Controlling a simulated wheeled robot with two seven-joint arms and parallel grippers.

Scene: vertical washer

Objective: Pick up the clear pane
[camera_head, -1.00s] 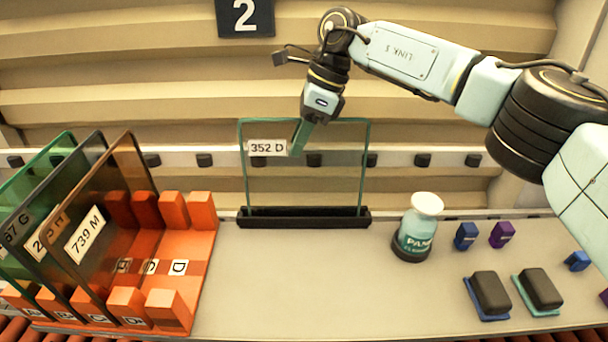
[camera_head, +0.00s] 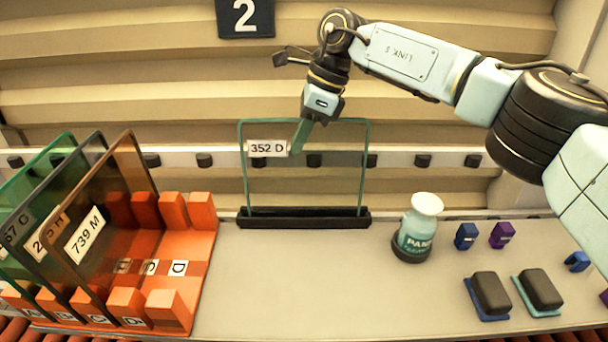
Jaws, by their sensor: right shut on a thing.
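The clear pane (camera_head: 330,182) stands upright in a black slotted base (camera_head: 303,218) at the back of the table. A label reading 352 D is on its upper left. My right gripper (camera_head: 302,135) comes down from above and is shut on the pane's upper part, near the middle of the top edge. One greenish finger shows across the pane; the other finger is hidden. My left gripper is not in view.
An orange rack (camera_head: 205,245) at left holds several tinted panes, including a brown one (camera_head: 115,215) marked 739 M; its right slot is empty. A bottle (camera_head: 415,235), dark pads (camera_head: 490,293) and small blue and purple blocks (camera_head: 502,235) stand at right. The middle table is clear.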

